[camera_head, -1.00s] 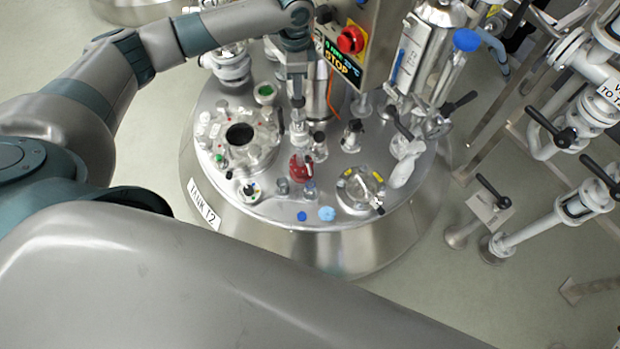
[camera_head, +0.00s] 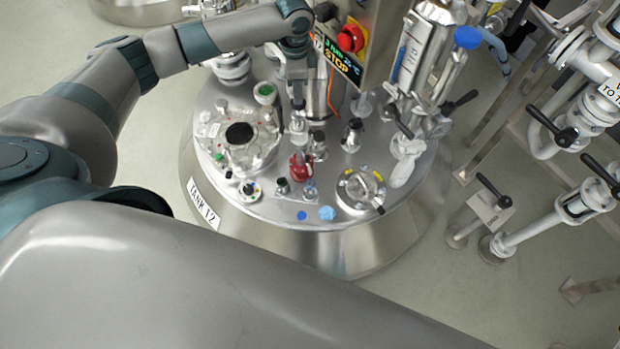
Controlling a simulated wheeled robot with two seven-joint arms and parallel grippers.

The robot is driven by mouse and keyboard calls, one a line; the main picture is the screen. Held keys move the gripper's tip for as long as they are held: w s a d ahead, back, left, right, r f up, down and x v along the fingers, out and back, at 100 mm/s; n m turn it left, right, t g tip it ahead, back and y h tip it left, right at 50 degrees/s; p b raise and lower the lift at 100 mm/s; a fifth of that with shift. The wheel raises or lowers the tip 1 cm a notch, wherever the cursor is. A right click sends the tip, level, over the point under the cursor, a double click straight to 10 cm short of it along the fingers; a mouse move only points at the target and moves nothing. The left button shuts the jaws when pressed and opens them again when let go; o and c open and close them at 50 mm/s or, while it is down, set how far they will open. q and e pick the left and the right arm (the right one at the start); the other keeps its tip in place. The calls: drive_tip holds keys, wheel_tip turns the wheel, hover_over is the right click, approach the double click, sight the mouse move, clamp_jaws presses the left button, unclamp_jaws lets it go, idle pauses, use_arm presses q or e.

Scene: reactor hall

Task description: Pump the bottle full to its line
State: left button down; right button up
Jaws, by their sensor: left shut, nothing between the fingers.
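My left gripper (camera_head: 298,118) points down over the tank top, its fingers shut and empty. Just below it is a pale upright knob or plunger (camera_head: 299,138), above a small red fitting (camera_head: 301,167); I cannot tell whether the fingers touch it. A small clear bottle (camera_head: 310,191) stands at the front right of the red fitting. Its line and liquid level are too small to make out. My right gripper is not in view.
Pipes and black-handled valves (camera_head: 565,138) crowd the right.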

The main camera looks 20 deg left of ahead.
use_arm(q)
drive_tip(key=shift+s+f+b, duration=0.1)
drive_tip(key=shift+f+b, duration=0.2)
drive_tip(key=shift+f, duration=1.1)
drive_tip(key=shift+r, duration=0.15)
drive_tip(key=shift+r+p, duration=2.55)
drive_tip(key=shift+p, duration=0.35)
drive_tip(key=shift+f, duration=0.1)
